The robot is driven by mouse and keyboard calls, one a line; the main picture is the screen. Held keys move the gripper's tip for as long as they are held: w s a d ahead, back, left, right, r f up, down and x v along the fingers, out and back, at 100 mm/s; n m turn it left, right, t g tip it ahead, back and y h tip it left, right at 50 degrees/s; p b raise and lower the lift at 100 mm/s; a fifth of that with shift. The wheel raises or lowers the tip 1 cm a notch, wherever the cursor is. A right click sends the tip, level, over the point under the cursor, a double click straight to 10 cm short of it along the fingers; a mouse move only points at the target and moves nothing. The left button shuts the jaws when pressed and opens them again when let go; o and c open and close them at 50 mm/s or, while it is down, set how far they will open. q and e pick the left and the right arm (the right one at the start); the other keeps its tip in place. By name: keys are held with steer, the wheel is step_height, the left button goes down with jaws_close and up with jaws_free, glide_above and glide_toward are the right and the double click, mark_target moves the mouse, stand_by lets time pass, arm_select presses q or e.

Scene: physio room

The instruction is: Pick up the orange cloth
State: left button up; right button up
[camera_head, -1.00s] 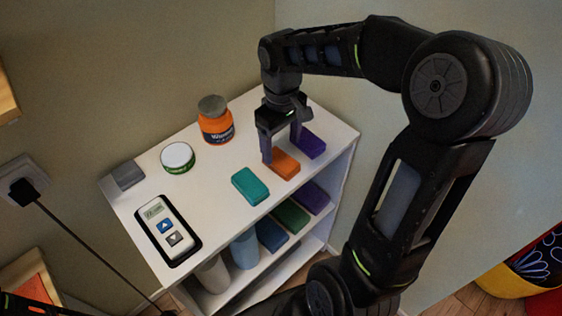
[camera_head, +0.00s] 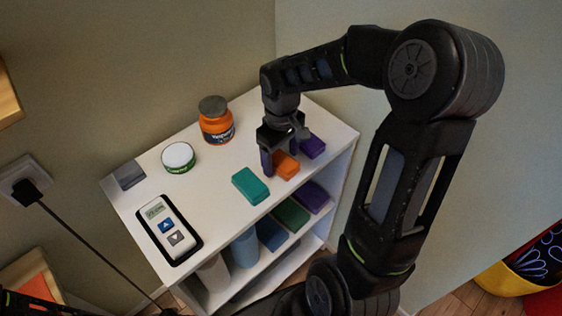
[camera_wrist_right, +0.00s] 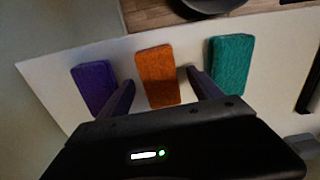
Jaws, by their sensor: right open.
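The orange cloth (camera_head: 287,167) is a small folded block lying on the white shelf top (camera_head: 215,190), between a teal block (camera_head: 250,186) and a purple block (camera_head: 313,147). My right gripper (camera_head: 283,159) points down over the orange cloth and partly hides it. In the right wrist view, the orange cloth (camera_wrist_right: 157,78) lies between the two spread fingers of my right gripper (camera_wrist_right: 160,80), with a gap on each side. The purple block (camera_wrist_right: 93,86) and teal block (camera_wrist_right: 231,63) lie outside the fingers. My left gripper is not in view.
An orange jar (camera_head: 216,127), a white-lidded tub (camera_head: 178,158), a grey block (camera_head: 128,176) and a remote-like device (camera_head: 168,232) stand on the shelf top. Lower shelves hold more coloured blocks (camera_head: 290,214). The middle of the top is clear.

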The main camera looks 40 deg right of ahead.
mark_target(281, 159)
steer(key=c, duration=1.4)
steer(key=shift+r, duration=0.15)
steer(key=shift+c, duration=0.2)
step_height(281, 159, up, 10)
steer(key=shift+b, duration=0.4)
